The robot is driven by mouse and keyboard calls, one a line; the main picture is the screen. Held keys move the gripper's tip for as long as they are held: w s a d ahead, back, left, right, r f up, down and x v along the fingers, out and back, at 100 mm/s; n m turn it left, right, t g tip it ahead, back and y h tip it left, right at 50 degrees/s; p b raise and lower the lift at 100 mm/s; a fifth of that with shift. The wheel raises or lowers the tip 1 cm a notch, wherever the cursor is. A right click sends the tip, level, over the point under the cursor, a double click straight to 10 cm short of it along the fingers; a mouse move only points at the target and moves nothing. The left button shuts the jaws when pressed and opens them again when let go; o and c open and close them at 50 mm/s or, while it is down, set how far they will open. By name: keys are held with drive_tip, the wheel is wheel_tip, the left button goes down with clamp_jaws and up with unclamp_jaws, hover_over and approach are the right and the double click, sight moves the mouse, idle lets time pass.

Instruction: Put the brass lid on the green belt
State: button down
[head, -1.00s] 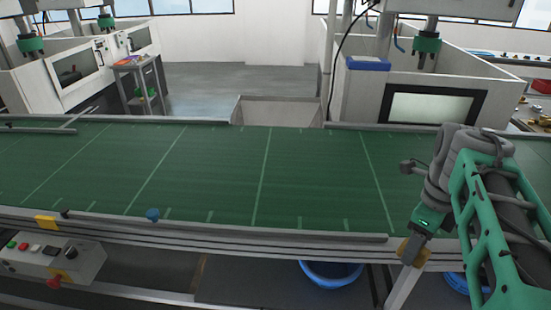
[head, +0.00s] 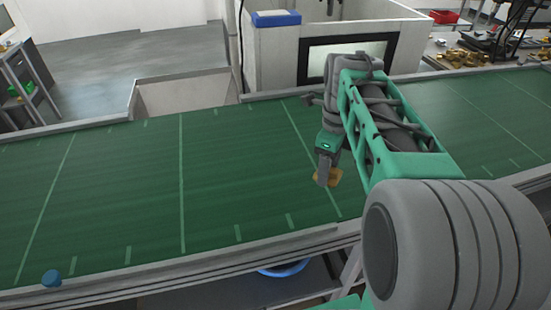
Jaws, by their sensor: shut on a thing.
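The brass lid (head: 335,178) is a small golden piece at the tip of my gripper (head: 326,178). My gripper points down and is shut on the lid, which is partly hidden behind the fingers. In the picture both are over the right-middle part of the green belt (head: 228,185), inside its near rail. I cannot tell whether the lid touches the belt or hangs a little above it. The belt is flat and dark green with pale cross lines.
A grey rail (head: 190,268) with a blue knob (head: 52,278) runs along the belt's near edge. A white machine (head: 272,62) with a dark-framed window stands behind the belt. Brass parts (head: 468,58) lie on a table at the back right. The belt's left and middle are bare.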

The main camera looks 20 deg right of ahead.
drive_tip(key=w+f+p, duration=0.2)
drive_tip(key=w+f, duration=0.2)
drive_tip(key=w, duration=0.4)
drive_tip(key=p, duration=0.2)
hover_over(307, 176)
wheel_tip(307, 176, down, 4)
drive_tip(key=shift+d+f, duration=0.1)
drive_tip(key=shift+f, duration=2)
drive_tip(key=shift+c, duration=2.4)
unclamp_jaws()
wheel_tip(307, 176, up, 12)
drive_tip(key=b, duration=0.2)
drive_tip(key=s+a+r+n+t, duration=0.2)
drive_tip(key=s+a+r+n, duration=0.2)
drive_tip(key=s+a+n, duration=0.65)
drive_tip(key=s+f+n+t, duration=0.2)
drive_tip(key=s+f+n, duration=0.2)
drive_tip(key=n, duration=1.2)
drive_tip(key=s, duration=0.3)
drive_tip(key=shift+s+a, duration=0.25)
drive_tip(key=shift+s, duration=0.1)
drive_tip(key=shift+n, duration=0.25)
